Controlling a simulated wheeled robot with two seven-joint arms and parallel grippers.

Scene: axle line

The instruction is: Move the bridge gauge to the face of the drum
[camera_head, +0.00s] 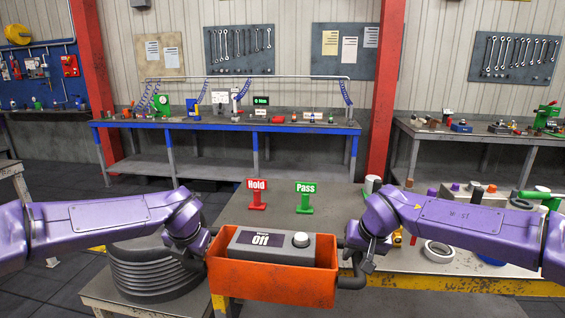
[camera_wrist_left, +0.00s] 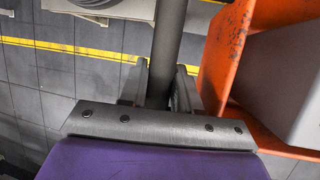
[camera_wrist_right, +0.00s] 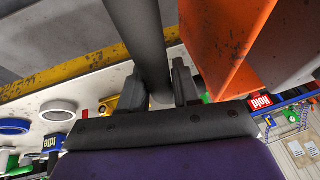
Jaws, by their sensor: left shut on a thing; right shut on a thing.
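The bridge gauge is an orange body (camera_head: 270,279) holding a grey box (camera_head: 262,257) with a dark "Off" panel and a round pale button. It hangs level in front of me, between my two arms. My left gripper (camera_head: 199,256) is shut on the dark bar handle at its left end; the bar (camera_wrist_left: 168,45) runs between the fingers in the left wrist view. My right gripper (camera_head: 353,266) is shut on the right-end bar handle (camera_wrist_right: 143,38). The drum (camera_head: 150,271), dark and ribbed, stands at the left, partly behind my left arm and apart from the gauge.
Red "Hold" (camera_head: 257,195) and green "Pass" (camera_head: 305,197) signs stand on a grey table (camera_head: 233,204) behind the gauge. A white ring (camera_head: 438,252) and small parts lie at the right. A blue-edged bench (camera_head: 222,123) stands at the back.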

